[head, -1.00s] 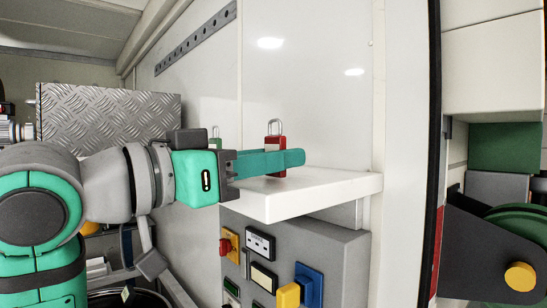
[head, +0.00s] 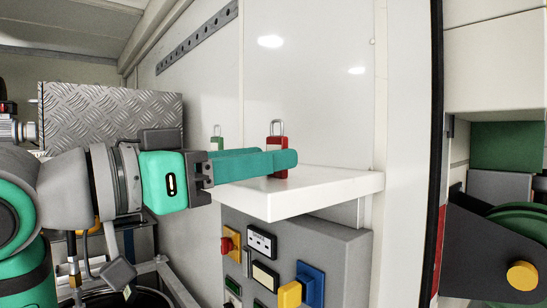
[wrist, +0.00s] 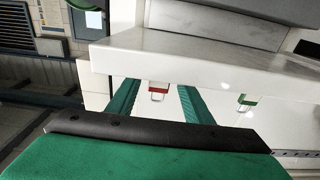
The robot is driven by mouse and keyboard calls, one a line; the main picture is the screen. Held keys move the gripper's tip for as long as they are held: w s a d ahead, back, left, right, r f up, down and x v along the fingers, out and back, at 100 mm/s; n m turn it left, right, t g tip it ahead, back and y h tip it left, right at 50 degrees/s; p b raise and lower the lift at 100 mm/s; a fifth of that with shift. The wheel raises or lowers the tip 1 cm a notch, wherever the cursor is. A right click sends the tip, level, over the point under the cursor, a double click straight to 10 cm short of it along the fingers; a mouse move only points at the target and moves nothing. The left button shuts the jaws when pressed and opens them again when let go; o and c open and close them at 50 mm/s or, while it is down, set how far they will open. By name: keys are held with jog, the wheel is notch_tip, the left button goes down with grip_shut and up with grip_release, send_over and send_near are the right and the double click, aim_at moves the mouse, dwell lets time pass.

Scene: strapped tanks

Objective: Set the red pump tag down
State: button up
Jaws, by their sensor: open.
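The red pump tag (head: 277,142), a red padlock-like block with a metal shackle, stands upright on the white shelf (head: 320,187). My gripper (head: 273,155) is open, with its two teal fingers level above the shelf. The near finger hides part of the tag's lower body in the head view. In the wrist view the red tag (wrist: 158,88) shows between the spread fingers, with a gap visible on each side. Whether its base rests fully on the shelf looks likely, but the finger partly covers it.
A similar green tag (head: 216,141) stands farther back, left of the red one; it also shows in the wrist view (wrist: 247,100). A grey panel with switches (head: 340,250) is below the shelf. A white wall is behind. The shelf's right part is clear.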

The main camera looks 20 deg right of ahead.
jog(key=v, duration=0.9)
